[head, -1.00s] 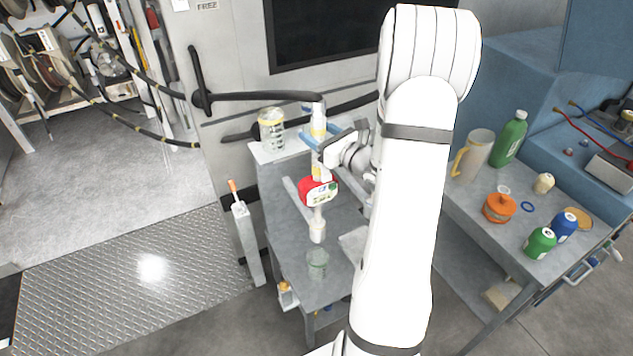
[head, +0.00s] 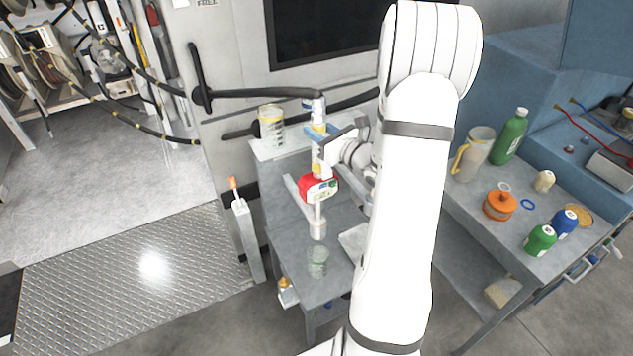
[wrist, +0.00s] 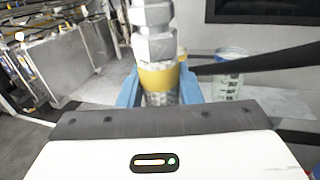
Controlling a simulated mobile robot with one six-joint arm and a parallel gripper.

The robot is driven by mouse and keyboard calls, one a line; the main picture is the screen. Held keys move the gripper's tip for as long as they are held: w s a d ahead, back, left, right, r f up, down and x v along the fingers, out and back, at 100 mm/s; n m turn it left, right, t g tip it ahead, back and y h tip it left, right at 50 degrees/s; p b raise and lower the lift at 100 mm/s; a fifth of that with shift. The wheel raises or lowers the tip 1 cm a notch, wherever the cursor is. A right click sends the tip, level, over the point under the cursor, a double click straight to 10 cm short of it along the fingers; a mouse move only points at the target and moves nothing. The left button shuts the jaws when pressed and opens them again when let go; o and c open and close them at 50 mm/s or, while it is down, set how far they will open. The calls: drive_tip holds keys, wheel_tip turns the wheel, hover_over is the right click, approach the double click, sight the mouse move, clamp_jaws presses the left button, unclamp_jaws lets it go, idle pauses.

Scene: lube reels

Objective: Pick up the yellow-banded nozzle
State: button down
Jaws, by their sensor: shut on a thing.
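The yellow-banded nozzle (head: 318,168) stands roughly upright above the small grey bench, with a red meter body with a display (head: 317,188) at its middle and a pale tip below. In the wrist view its silver hex fittings and yellow band (wrist: 159,78) show close up. My gripper (wrist: 159,92) has its blue fingers on both sides of the nozzle at the yellow band and is shut on it. In the head view my gripper (head: 318,132) reaches in from the right at the nozzle's upper part. A dark hose (head: 270,95) runs left from its top.
A clear measuring jug (head: 271,127) stands at the bench's back, and a small clear glass (head: 317,262) near its front. A grey post (head: 246,240) stands left of the bench.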

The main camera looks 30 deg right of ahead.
sight(319, 98)
drive_tip(key=shift+r, duration=0.15)
idle(0.4)
drive_tip(key=shift+r+b, duration=0.85)
drive_tip(key=shift+r, duration=4.1)
drive_tip(key=shift+f, duration=0.1)
